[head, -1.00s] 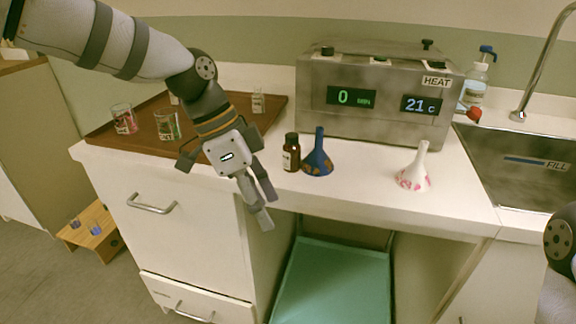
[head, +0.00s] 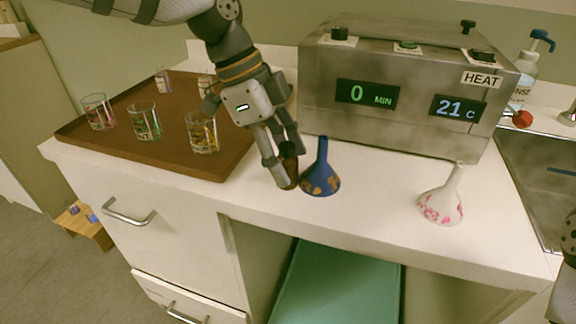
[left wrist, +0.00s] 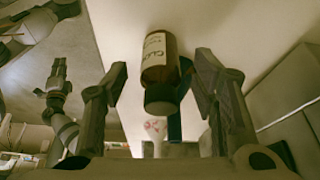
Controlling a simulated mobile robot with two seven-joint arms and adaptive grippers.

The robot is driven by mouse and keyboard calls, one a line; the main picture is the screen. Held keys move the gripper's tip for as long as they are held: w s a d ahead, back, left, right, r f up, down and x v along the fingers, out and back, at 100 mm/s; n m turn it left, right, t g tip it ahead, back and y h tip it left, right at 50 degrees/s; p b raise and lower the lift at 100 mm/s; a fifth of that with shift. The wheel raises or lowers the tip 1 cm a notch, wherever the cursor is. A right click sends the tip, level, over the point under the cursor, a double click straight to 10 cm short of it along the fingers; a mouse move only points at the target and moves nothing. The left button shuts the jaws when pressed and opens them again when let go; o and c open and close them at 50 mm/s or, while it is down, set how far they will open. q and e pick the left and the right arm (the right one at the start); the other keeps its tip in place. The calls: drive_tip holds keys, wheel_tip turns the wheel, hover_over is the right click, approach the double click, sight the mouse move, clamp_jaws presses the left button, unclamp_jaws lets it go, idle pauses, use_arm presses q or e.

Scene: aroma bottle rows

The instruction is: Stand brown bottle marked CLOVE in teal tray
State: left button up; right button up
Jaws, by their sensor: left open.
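The brown bottle (head: 289,160) stands upright on the white counter, left of a blue funnel. In the left wrist view the bottle (left wrist: 160,58) shows a dark cap and a pale label, on which "CLO" can partly be read. My left gripper (head: 283,165) is open, with its fingers on either side of the bottle; I cannot tell whether they touch it. The teal tray (head: 345,285) lies low in the open bay under the counter, cut off by the picture's bottom edge. What seems to be my right gripper (left wrist: 58,75) shows small in the left wrist view, its jaws unclear.
The blue funnel (head: 321,178) stands close beside the bottle. A white floral funnel (head: 441,205) is farther right. A metal heater box (head: 400,95) stands behind. A brown tray (head: 110,148) with several glasses is at left. The counter's front edge overhangs the bay.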

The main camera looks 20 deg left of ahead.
use_arm(q)
drive_tip(key=shift+d+f, duration=0.3)
drive_tip(key=shift+f, duration=0.35)
drive_tip(key=shift+c, duration=0.5)
clamp_jaws()
drive_tip(key=shift+r, duration=0.1)
